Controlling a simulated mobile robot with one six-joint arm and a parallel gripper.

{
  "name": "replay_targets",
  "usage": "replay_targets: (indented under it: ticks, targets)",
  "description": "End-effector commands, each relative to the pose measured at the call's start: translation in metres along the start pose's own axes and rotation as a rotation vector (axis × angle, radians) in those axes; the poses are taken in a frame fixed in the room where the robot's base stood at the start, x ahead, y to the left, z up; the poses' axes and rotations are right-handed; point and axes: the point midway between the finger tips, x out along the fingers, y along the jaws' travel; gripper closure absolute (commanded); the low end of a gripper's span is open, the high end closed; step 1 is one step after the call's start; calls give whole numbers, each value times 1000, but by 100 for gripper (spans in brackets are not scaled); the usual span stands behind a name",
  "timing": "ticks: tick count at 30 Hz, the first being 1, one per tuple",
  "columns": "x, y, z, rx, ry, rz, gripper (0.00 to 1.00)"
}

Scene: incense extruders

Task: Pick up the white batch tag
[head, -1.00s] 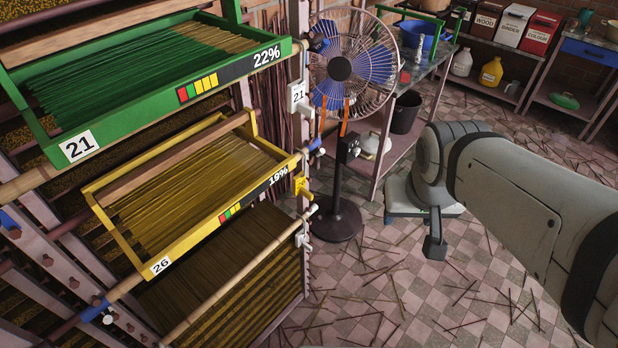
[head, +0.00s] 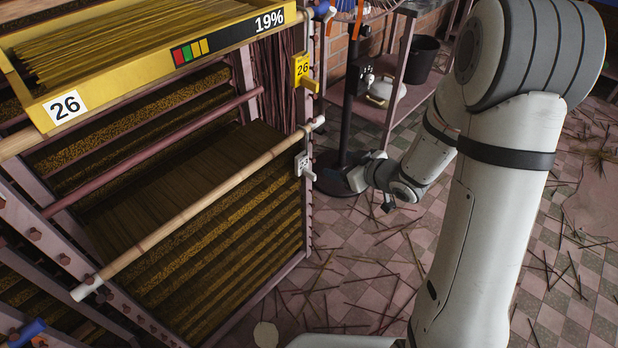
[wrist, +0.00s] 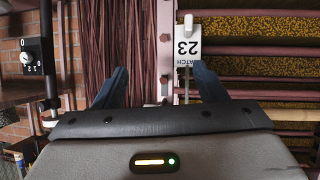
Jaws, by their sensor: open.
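The white batch tag (head: 303,164) hangs on the rack's front upright post, near the end of a bamboo pole. In the wrist view the white batch tag (wrist: 188,46) appears upside down with the number 23, hanging at a pale peg. My gripper (head: 338,180) is just right of the tag in the head view. In the wrist view my gripper (wrist: 158,80) is open and empty, with dark blue fingers spread. The tag is ahead of the fingers, right of their middle and nearly in line with the right fingertip. It looks apart from both fingers.
A yellow tag (head: 302,69) numbered 26 hangs above on the same post. The yellow tray (head: 150,75) of incense sticks juts out above. The bamboo pole (head: 190,212) crosses the rack front. A black fan stand (head: 347,120) is close behind my gripper. Sticks litter the floor.

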Motion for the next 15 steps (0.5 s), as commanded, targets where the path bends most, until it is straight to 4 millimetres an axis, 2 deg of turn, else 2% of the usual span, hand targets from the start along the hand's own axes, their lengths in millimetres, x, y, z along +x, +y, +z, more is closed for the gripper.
replay_targets:
  ticks: [1, 4, 8, 15]
  targets:
    - [13, -9, 20, 7, 26, -42, 35]
    - [21, -21, 29, 18, 69, -101, 35]
    - [30, -29, 31, 24, 95, -136, 35]
    - [56, -35, 27, 20, 98, -140, 35]
